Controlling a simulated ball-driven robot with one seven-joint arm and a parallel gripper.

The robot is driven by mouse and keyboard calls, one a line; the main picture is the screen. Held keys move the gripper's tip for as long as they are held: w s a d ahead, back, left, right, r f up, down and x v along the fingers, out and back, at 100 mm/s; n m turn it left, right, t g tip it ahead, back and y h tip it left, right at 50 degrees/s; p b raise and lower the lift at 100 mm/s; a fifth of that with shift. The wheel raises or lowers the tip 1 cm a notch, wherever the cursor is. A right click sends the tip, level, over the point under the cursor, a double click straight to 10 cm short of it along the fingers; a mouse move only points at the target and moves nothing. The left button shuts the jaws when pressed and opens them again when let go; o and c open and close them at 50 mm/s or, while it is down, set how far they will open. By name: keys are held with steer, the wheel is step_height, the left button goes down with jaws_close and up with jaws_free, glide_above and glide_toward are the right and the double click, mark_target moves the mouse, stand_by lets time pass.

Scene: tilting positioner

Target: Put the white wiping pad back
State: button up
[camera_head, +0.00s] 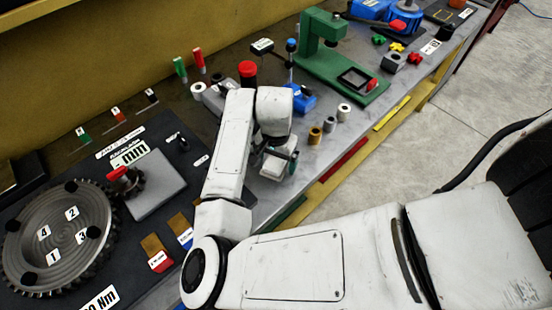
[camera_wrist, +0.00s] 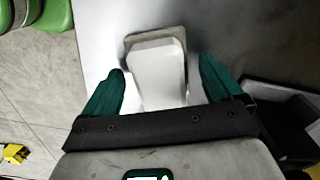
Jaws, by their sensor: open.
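The white wiping pad (camera_wrist: 157,84) shows in the wrist view as a pale block with rounded far corners, with a grey-beige edge (camera_wrist: 150,36) around its far end. I cannot tell whether that edge is part of the pad or a separate piece under it. My gripper (camera_wrist: 161,66) is open, with one green finger on each side of the pad and a visible gap on both sides. The near end of the pad is hidden by the gripper body. In the head view, my gripper (camera_head: 281,165) is low over the grey bench, and my arm partly hides the area there.
A green press (camera_head: 335,65), a blue block (camera_head: 303,98) and small cylinders (camera_head: 329,124) stand near my gripper. A red strip (camera_head: 343,160) lies along the bench's front edge. A large gear (camera_head: 60,235) lies at the left. Floor lies beyond the front edge.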

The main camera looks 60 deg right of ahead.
mark_target(276, 159)
step_height(276, 159, up, 12)
steer(key=b, duration=0.1)
steer(key=shift+r, duration=0.15)
stand_by(0.4)
